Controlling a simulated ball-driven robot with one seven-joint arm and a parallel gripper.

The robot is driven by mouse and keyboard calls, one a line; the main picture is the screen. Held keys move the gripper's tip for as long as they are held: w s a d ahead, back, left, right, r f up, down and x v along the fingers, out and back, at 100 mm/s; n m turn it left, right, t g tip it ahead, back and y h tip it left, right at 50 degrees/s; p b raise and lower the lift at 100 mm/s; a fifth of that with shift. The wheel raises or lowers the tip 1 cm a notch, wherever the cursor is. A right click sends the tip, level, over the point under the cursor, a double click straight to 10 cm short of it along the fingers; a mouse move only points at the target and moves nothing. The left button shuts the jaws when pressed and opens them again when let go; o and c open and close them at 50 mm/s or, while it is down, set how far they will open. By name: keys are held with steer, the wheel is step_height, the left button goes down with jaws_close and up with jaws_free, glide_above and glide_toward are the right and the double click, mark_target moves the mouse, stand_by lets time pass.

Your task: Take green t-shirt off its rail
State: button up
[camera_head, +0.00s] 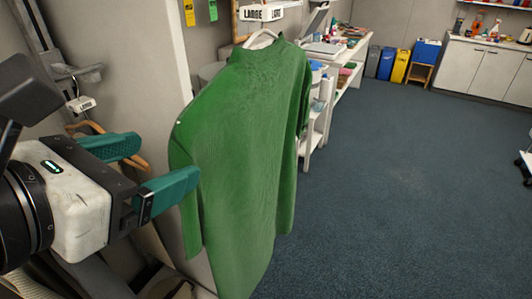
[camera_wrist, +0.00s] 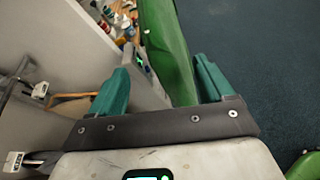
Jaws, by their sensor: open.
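The rail itself is not clearly seen. My gripper (camera_head: 160,168) is open and empty, at the left of the shirt and level with its sleeve side. In the wrist view my gripper (camera_wrist: 160,85) points toward the shirt, and part of the green t-shirt (camera_wrist: 168,45) shows ahead, nearer the right finger. I cannot tell whether that finger touches the cloth.
A pale partition (camera_head: 120,60) stands behind my gripper. A wooden hanger (camera_head: 105,140) and another size tag (camera_head: 82,104) are at the left. A white shelf table (camera_head: 335,75) stands behind the shirt. Bins (camera_head: 400,65) and cabinets (camera_head: 480,70) line the back. The blue floor (camera_head: 410,180) at right is mostly clear.

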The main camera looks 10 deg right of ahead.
mark_target(176, 155)
steer(key=x, duration=0.4)
steer(key=shift+d, duration=0.1)
steer(key=shift+d+p+x, duration=0.2)
steer(key=shift+p+x, duration=0.6)
steer(key=shift+x, duration=1.9)
steer(key=shift+s, duration=0.2)
steer(key=shift+c, duration=0.4)
jaws_close()
